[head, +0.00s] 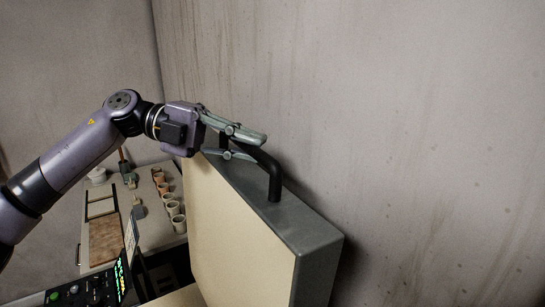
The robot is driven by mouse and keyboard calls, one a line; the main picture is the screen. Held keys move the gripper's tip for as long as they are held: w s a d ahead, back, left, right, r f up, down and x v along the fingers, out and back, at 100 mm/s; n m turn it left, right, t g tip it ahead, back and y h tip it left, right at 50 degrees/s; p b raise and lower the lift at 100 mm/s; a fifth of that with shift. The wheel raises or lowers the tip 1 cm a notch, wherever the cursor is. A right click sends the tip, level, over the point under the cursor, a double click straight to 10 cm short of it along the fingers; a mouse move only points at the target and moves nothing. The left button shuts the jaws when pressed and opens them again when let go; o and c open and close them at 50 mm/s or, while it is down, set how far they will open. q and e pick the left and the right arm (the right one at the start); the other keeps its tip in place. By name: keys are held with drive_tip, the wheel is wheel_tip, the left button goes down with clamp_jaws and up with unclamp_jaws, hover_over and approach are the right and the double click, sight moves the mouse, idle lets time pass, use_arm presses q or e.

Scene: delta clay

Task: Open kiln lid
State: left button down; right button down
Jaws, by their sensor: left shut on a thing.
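The kiln lid (238,232) is a thick slab with a cream face and a grey metal edge. It stands raised and steeply upright in the middle of the head view, close to the wall. A black bar handle (275,186) is fixed to its grey upper edge. My left gripper (257,148) reaches in from the left and is shut on the handle near its far end. The fingers hide part of the bar. The kiln body is mostly below the picture. My right gripper is not in view.
A stained plain wall (430,120) rises behind and right of the lid. At left, a worktable (152,232) holds several small clay cups (172,208), a board (105,243) and tools. A control panel with green lights (92,290) is at the lower left.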

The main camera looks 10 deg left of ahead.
use_arm(q)
drive_tip(key=s+a+m+h+b, duration=0.1)
drive_tip(key=s+a+b, duration=0.4)
drive_tip(key=s+a, duration=0.2)
drive_tip(key=shift+s+f, duration=0.1)
drive_tip(key=c, duration=1.6)
unclamp_jaws()
drive_tip(key=shift+a, duration=0.1)
drive_tip(key=shift+o, duration=0.2)
drive_tip(key=a, duration=1.2)
drive_tip(key=shift+r, duration=0.45)
